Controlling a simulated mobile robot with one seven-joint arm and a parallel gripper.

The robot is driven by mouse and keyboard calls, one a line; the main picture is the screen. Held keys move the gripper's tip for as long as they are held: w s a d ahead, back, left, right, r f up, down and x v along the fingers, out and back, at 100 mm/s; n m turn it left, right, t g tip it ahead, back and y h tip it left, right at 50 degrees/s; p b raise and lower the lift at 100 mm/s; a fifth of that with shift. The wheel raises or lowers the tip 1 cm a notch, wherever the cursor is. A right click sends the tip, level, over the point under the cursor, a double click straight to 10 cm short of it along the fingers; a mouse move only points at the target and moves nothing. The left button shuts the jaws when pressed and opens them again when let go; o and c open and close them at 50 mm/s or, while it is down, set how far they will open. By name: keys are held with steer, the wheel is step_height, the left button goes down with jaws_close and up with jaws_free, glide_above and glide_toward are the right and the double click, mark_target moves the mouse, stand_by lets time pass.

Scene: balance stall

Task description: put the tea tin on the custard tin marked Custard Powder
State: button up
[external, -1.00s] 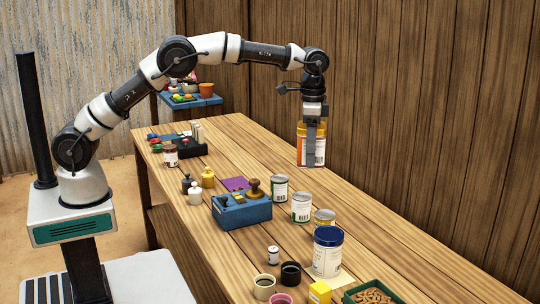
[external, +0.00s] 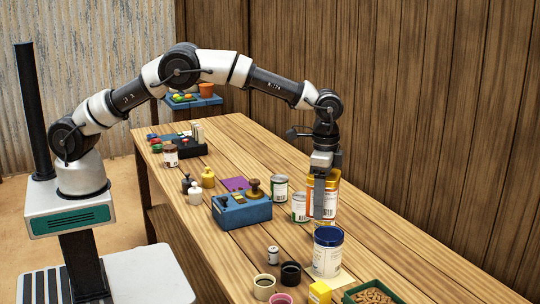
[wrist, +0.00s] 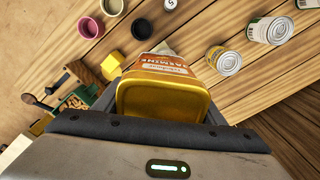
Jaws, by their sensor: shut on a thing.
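The tea tin (external: 332,199) is an orange and gold tin with a white label. My gripper (external: 320,204) is shut on its sides and holds it upright in the air, behind and above a blue-lidded white tin (external: 327,259). In the wrist view the tea tin (wrist: 160,102) fills the space between the fingers, and "JASMINE" reads upside down on its label. The blue-lidded tin stands on the table; its print is too small to read, so I cannot confirm that it is the custard tin. The tea tin hides it in the wrist view.
A short can (wrist: 225,60) and a taller can (wrist: 270,28) stand close by. The table's far right strip is clear.

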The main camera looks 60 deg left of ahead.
steer(key=shift+f, duration=3.35)
steer(key=shift+f, duration=0.1)
steer(key=shift+f, duration=0.15)
steer(key=o, duration=1.2)
step_height(320, 180, up, 12)
steer(key=shift+r, duration=0.25)
